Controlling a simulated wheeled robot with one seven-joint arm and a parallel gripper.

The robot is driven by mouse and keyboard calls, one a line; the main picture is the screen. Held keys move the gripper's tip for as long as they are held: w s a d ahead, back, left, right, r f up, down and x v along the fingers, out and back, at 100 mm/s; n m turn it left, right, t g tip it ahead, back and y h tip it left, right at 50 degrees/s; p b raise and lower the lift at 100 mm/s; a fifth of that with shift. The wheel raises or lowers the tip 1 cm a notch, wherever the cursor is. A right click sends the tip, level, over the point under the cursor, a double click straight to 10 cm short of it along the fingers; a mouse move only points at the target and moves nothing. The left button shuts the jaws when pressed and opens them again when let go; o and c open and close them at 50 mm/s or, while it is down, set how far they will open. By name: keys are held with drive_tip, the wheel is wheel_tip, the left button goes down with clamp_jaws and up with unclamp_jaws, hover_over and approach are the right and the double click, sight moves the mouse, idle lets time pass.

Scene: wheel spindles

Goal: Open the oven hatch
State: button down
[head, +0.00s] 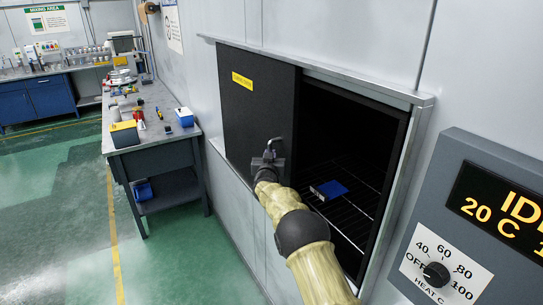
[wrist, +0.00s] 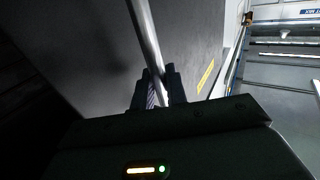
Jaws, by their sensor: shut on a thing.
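The oven hatch (head: 247,112) is a dark sliding panel with a yellow label. In the head view it stands to the left of the opening, and the dark oven interior (head: 335,135) shows to its right. My gripper (head: 272,150) is at the hatch's right edge. In the wrist view my gripper (wrist: 157,90) is shut on the hatch handle (wrist: 146,40), a pale metal bar running up between the two fingers. The hatch panel (wrist: 195,45) lies behind the bar. The head view shows little of the handle behind my gripper.
A blue item (head: 329,189) lies on the wire rack inside the oven. A control panel (head: 470,215) with a display and a heat knob (head: 436,274) is at the right. A grey workbench (head: 150,127) with several small items stands at the left. The green floor there is clear.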

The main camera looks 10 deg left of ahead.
drive_tip(key=c, duration=1.5)
unclamp_jaws()
drive_tip(key=shift+s, duration=0.1)
drive_tip(key=s+d+b, duration=0.2)
drive_tip(key=s+b, duration=0.5)
drive_tip(key=s, duration=1)
drive_tip(key=shift+d, duration=0.4)
